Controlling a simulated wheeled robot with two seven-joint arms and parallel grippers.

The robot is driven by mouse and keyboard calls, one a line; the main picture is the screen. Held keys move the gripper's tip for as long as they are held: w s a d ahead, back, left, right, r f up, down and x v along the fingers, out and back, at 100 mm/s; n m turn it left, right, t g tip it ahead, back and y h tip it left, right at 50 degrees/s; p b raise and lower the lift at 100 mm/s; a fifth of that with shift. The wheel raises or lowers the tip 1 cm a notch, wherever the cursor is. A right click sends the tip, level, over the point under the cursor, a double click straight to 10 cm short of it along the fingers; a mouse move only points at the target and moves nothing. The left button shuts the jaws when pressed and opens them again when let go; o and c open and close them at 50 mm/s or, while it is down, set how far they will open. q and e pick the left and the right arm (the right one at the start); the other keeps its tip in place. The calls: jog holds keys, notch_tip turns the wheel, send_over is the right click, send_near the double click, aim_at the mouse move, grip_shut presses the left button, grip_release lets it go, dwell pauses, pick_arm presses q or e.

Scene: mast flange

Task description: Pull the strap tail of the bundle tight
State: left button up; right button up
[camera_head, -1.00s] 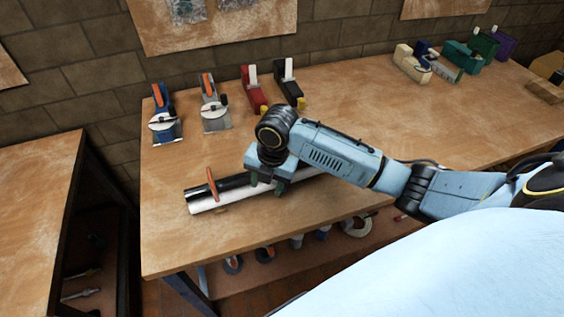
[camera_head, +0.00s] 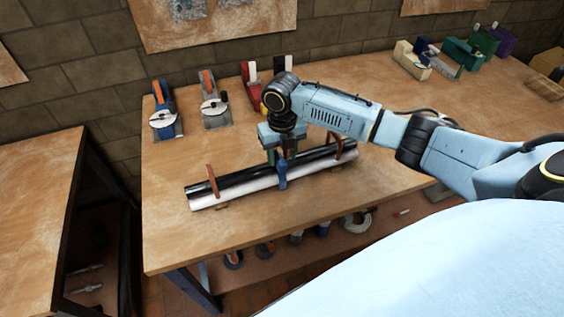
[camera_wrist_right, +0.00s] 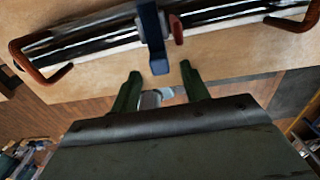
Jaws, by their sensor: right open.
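The bundle is a black pipe (camera_head: 235,182) and a white pipe (camera_head: 235,193) lying side by side on the workbench (camera_head: 200,240). A blue strap (camera_head: 282,172) goes around its middle, and its tail end hangs toward the bench's front edge. In the right wrist view the blue strap (camera_wrist_right: 153,38) shows just beyond my fingertips. My right gripper (camera_head: 281,154) is over the bundle's middle, close to the strap. In the wrist view its two green fingers (camera_wrist_right: 160,84) are apart with nothing held between them. My left gripper is out of view.
Red-brown brackets (camera_head: 212,181) stand at both ends of the bundle. Clamp-like tools (camera_head: 163,112) line the back of the bench, with more at the far right (camera_head: 466,55). Tape rolls sit on a shelf below. The bench's front left is clear.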

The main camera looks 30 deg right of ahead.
aim_at(282, 162)
jog(key=shift+f, duration=1.95)
grip_shut()
